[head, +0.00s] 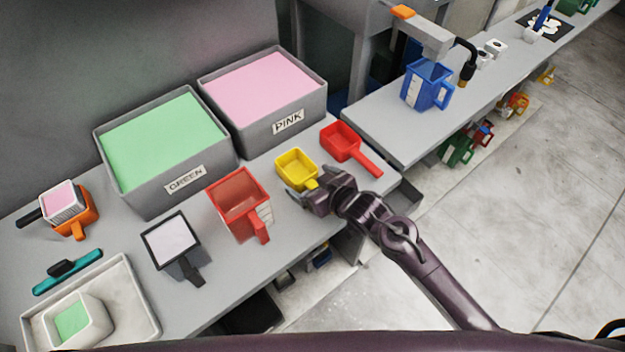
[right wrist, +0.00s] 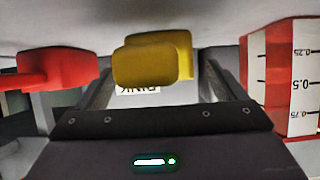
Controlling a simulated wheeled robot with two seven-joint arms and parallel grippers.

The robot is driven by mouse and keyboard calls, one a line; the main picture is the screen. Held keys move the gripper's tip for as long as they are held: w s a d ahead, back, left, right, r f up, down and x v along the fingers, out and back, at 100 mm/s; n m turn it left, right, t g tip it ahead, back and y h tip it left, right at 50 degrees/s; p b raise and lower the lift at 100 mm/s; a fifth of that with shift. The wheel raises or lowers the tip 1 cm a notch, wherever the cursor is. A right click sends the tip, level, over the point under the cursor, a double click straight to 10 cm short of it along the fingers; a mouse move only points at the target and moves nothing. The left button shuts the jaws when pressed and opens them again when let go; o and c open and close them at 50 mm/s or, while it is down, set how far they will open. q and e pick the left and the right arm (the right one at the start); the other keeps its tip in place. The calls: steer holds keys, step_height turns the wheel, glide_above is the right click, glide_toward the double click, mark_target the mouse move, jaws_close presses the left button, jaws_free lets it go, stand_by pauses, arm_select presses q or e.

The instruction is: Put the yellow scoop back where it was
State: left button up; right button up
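The yellow scoop (head: 293,166) sits on the grey bench between the red measuring jug and the red scoop, its handle pointing toward my right arm. My right gripper (head: 308,182) is at the handle, with its two fingers spread on either side. In the right wrist view the yellow scoop (right wrist: 153,62) lies between the open fingers, handle end toward the camera, with gaps at both sides. Whether a finger touches the handle cannot be told. My left gripper is not in view.
The red scoop (head: 341,139) lies just right of the yellow one; the red jug (head: 238,204) stands left. The green bin (head: 165,185) and pink bin (head: 262,132) stand behind. A blue jug (head: 423,86) stands on the far bench. The bench's front edge is close to my gripper.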

steer(key=shift+r, duration=0.15)
steer(key=b+v, duration=0.1)
steer(key=v, duration=1.1)
stand_by(0.3)
